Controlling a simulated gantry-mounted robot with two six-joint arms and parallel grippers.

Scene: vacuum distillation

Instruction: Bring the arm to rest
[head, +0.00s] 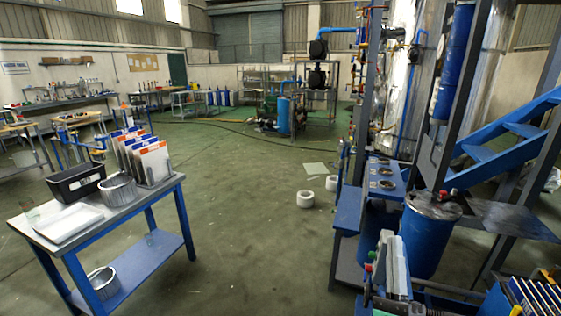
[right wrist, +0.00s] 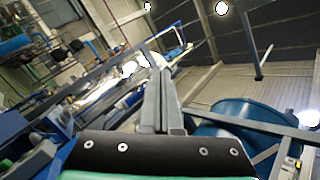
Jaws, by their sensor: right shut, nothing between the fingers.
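My right gripper (head: 391,245) shows at the bottom right of the head view, pointing up and away. Its pale grey fingers are together with nothing between them. In the right wrist view the closed fingers (right wrist: 161,85) point up toward the roof, above a dark bracket with bolts. In the head view it appears just in front of a blue rack shelf and left of a blue drum (head: 428,240); I cannot tell the exact gap. My left gripper is not in either view.
A blue-framed table (head: 160,190) with a black bin (head: 76,182), binders and metal pans stands left. A steel column with blue frame (head: 352,200) and blue stairs (head: 510,130) crowd the right. White rolls (head: 305,199) lie on the floor. The green floor between is mostly clear.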

